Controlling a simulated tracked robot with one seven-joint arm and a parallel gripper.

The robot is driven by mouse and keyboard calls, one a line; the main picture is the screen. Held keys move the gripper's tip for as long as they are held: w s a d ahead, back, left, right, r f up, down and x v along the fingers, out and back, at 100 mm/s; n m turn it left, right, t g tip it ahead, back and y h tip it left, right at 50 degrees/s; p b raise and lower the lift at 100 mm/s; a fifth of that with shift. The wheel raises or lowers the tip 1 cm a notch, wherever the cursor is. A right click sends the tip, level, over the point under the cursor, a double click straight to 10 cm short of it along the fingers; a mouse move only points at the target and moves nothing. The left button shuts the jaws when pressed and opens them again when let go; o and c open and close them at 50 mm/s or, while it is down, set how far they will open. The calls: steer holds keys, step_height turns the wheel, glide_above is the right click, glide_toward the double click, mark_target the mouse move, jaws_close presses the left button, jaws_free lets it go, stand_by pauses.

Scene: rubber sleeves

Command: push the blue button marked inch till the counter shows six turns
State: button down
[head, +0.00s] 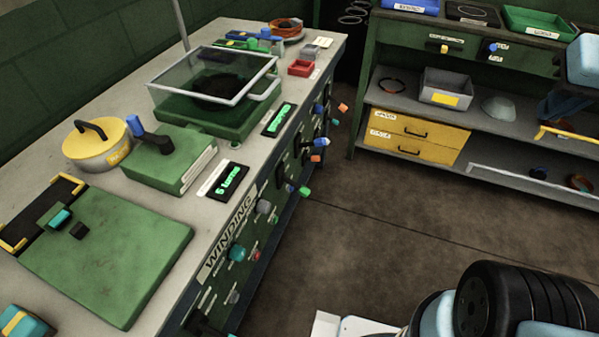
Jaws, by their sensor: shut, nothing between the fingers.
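The counter (231,180) is a small black display on the bench's front edge, and its green text appears to read "5 turns". Below it, the front panel marked WINDING (230,232) carries several coloured knobs and buttons. A teal-blue control (237,252) sticks out near that label, and a blue one (322,142) sits farther along. The lettering beside them is too small to read, so I cannot tell which is marked inch. My gripper is not in view; parts of my own arm show at the lower right.
On the bench stand a green machine with a clear lid (215,75), a yellow pot (97,143), a green box with a blue-tipped lever (167,155) and a green plate (110,250). A shelf unit (400,90) stands behind. The floor (370,210) between is clear.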

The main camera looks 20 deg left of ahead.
mark_target(292, 188)
steer(key=w+a+f+n+t, duration=0.1)
steer(key=w+a+f+n, duration=0.2)
steer(key=w, duration=0.9)
steer(key=w+a+f, duration=0.3)
steer(key=w+f, duration=0.2)
steer(key=w, duration=0.6)
steer(key=w+a+f+n+t+y, duration=0.1)
steer(key=w+a+f+n, duration=0.1)
steer(key=w+a+f, duration=0.45)
steer(key=w+a+f+n+y, duration=0.2)
steer(key=w+a+f, duration=0.2)
steer(key=w+f, duration=0.5)
steer(key=s+a+f+n+y, duration=0.1)
steer(key=a+f, duration=0.5)
steer(key=f, duration=0.6)
steer(key=s+a+f+n+y, duration=0.15)
steer(key=a+f, duration=0.35)
steer(key=f, duration=0.7)
steer(key=s+a+f+y, duration=0.1)
steer(key=s+a+f, duration=0.1)
steer(key=f, duration=0.4)
steer(key=s+a+f+n+y, duration=0.1)
steer(key=s+a+f, duration=0.1)
steer(key=s+f, duration=0.3)
steer(key=s+a+f+g+y, duration=0.1)
steer(key=s+f, duration=0.3)
steer(key=f, duration=0.5)
steer(key=shift+a+f, duration=0.25)
steer(key=shift+a, duration=0.4)
